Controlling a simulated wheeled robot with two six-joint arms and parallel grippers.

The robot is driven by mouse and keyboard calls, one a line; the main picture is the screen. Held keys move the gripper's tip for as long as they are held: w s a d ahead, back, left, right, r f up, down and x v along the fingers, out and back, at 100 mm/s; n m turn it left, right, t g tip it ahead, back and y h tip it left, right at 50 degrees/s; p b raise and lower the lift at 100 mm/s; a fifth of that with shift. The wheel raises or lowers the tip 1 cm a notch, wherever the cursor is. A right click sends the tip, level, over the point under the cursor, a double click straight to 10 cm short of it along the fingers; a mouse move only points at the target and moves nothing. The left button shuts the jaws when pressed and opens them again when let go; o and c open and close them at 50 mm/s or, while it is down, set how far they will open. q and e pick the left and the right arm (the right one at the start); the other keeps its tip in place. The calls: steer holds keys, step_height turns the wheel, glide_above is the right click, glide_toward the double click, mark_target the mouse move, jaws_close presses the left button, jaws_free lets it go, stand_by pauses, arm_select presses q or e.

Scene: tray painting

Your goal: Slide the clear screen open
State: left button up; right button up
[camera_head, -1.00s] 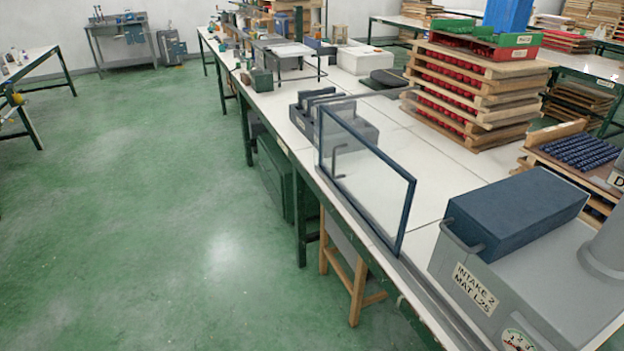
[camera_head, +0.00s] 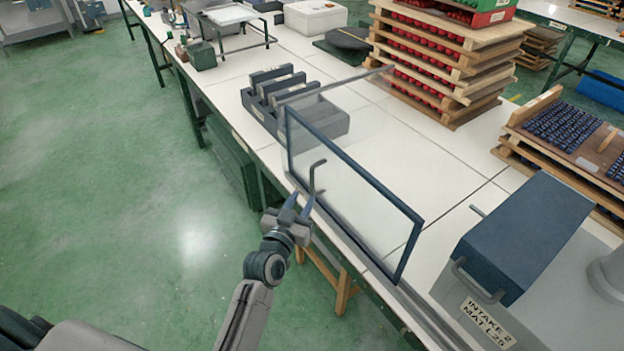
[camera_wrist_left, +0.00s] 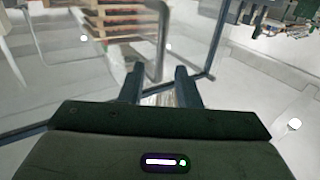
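The clear screen (camera_head: 352,200) is a transparent pane in a dark blue frame, standing upright along the table's front edge. Its bent grey handle (camera_head: 318,176) sticks up near the pane's left end. My left gripper (camera_head: 299,204) is just in front of and slightly below the handle, its two fingers apart and nothing between them. In the left wrist view the two dark fingertips (camera_wrist_left: 161,84) are spread, with the handle (camera_wrist_left: 163,45) just beyond them and the screen's frame (camera_wrist_left: 217,38) to the right. I cannot tell whether a finger touches the handle. My right gripper is out of view.
A grey machine with a blue box (camera_head: 525,235) stands right of the screen. A dark slotted rack (camera_head: 330,122) sits behind the screen's left end. Stacked wooden trays (camera_head: 435,75) stand farther back. The white table (camera_head: 455,185) is bare between them.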

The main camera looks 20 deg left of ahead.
mark_target(311, 184)
arm_select(q)
steer(key=w+p, duration=0.1)
steer(key=w, duration=0.5)
steer(key=shift+w+d, duration=0.1)
steer(key=shift+w, duration=0.15)
steer(key=shift+w+d+f+p, duration=0.15)
steer(key=shift+w+p, duration=0.15)
steer(key=shift+w, duration=0.45)
steer(key=shift+c, duration=0.2)
jaws_close()
